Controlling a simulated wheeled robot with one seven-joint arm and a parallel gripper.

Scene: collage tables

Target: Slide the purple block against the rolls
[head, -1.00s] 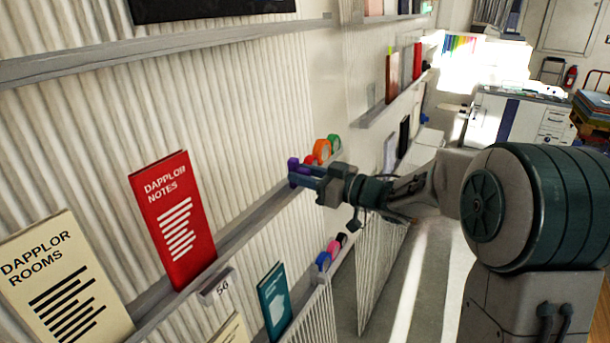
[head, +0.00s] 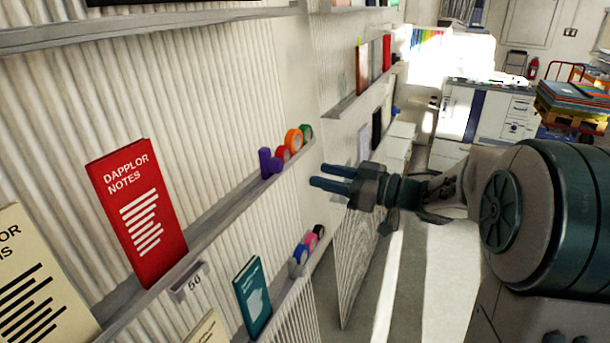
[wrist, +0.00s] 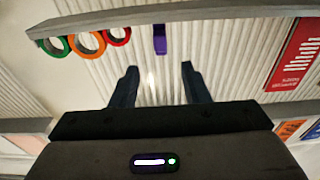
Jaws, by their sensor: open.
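The purple block (head: 266,163) stands on the upper wall ledge, at the near end of the red roll (head: 283,154), orange roll (head: 293,140) and green roll (head: 305,131). In the wrist view a narrow strip of bare wall shows between the purple block (wrist: 160,40) and the red roll (wrist: 119,35); the orange roll (wrist: 90,43) and green roll (wrist: 55,46) are farther left. My gripper (head: 319,175) is open and empty, out from the ledge. In the wrist view its fingers (wrist: 158,72) point at the block without touching it.
A red book (head: 140,215) leans on the same ledge, nearer me, with bare ledge (head: 215,212) between it and the block. A lower ledge holds a teal book (head: 252,298) and blue, pink and black rolls (head: 308,244). Open space lies around my gripper.

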